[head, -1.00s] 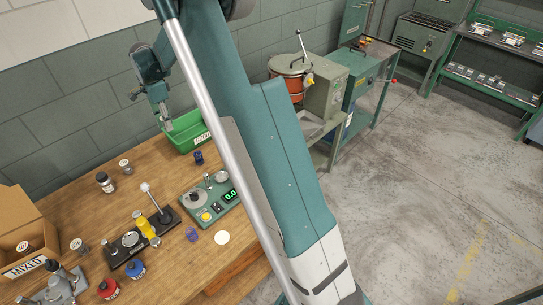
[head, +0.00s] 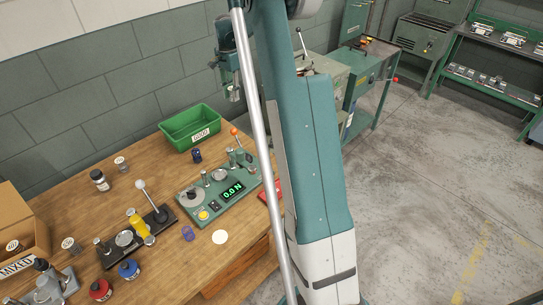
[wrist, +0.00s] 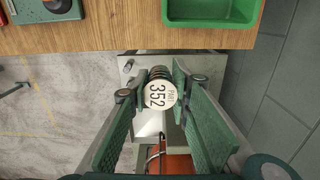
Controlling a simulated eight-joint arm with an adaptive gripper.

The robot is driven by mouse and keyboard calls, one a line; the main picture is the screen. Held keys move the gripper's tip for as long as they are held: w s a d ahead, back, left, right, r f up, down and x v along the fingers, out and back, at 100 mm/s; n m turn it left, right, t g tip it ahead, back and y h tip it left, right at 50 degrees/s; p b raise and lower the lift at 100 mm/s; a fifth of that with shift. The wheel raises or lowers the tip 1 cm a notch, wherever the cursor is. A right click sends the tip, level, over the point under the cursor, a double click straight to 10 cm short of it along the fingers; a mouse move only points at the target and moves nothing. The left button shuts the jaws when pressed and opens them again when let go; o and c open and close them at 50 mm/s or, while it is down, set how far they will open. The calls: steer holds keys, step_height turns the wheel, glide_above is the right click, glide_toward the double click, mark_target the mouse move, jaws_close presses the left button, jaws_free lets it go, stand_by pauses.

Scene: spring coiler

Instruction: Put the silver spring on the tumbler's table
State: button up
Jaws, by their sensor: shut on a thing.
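My gripper (wrist: 157,87) is shut on a coiled spring (wrist: 158,72) with a round white end tag reading "PART 352". The coils look dark in the wrist view, so their silver colour is hard to confirm. In the head view my gripper (head: 235,92) is raised beyond the wooden bench, above and right of the green bin. In the wrist view the pale grey table of the tumbler (wrist: 130,68) lies below the spring, with a gap. The orange tumbler (wrist: 178,163) shows at the bottom edge. In the head view my arm hides most of the tumbler and its table.
A teal machine (head: 352,68) stands behind my arm. The floor at right is clear.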

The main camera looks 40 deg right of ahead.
steer(key=s+d+b, duration=0.1)
steer(key=s+d, duration=0.2)
steer(key=d, duration=0.4)
steer(key=s+d+b, duration=0.1)
steer(key=s+d, duration=0.3)
steer(key=d, duration=0.3)
glide_above(268, 148)
steer(key=s+a, duration=0.2)
step_height(268, 148, down, 28)
steer(key=shift+s+a+f, duration=0.2)
steer(key=shift+f, duration=0.1)
steer(key=shift+f, duration=0.1)
steer(key=shift+f, duration=3.05)
steer(key=shift+f+b, duration=0.5)
steer(key=shift+f, duration=1.35)
steer(key=shift+f, duration=0.2)
steer(key=o, duration=0.9)
